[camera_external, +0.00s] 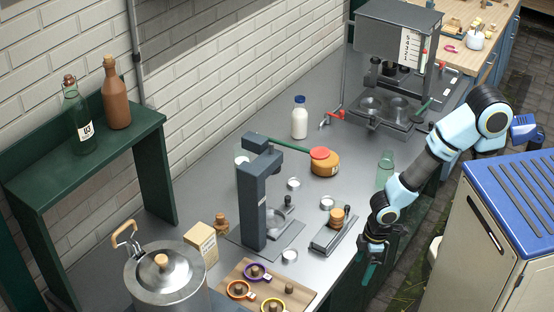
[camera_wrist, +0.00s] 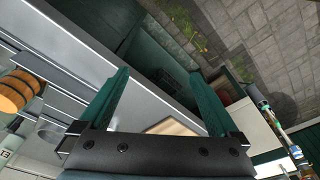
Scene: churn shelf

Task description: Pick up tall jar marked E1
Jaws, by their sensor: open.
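Upright candidates in the external view are a clear green glass vessel (camera_external: 386,168) at the counter's right edge and a white bottle with a dark blue cap (camera_external: 299,118) by the wall; I read no mark on either. A green bottle (camera_external: 77,120) on the shelf has a label that looks like 03 or U3. My gripper (camera_external: 371,268) hangs low at the counter's front right edge, apart from these vessels. In the wrist view its two green fingers (camera_wrist: 163,85) are spread with nothing held between them.
The grey counter (camera_external: 215,162) carries a dark press (camera_external: 250,200), an orange jar with a red lid (camera_external: 325,163), a steel pot (camera_external: 165,275) and a wooden board (camera_external: 300,296). A brown bottle (camera_external: 116,95) stands on the green shelf. A blue-topped cabinet (camera_external: 515,190) is at right.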

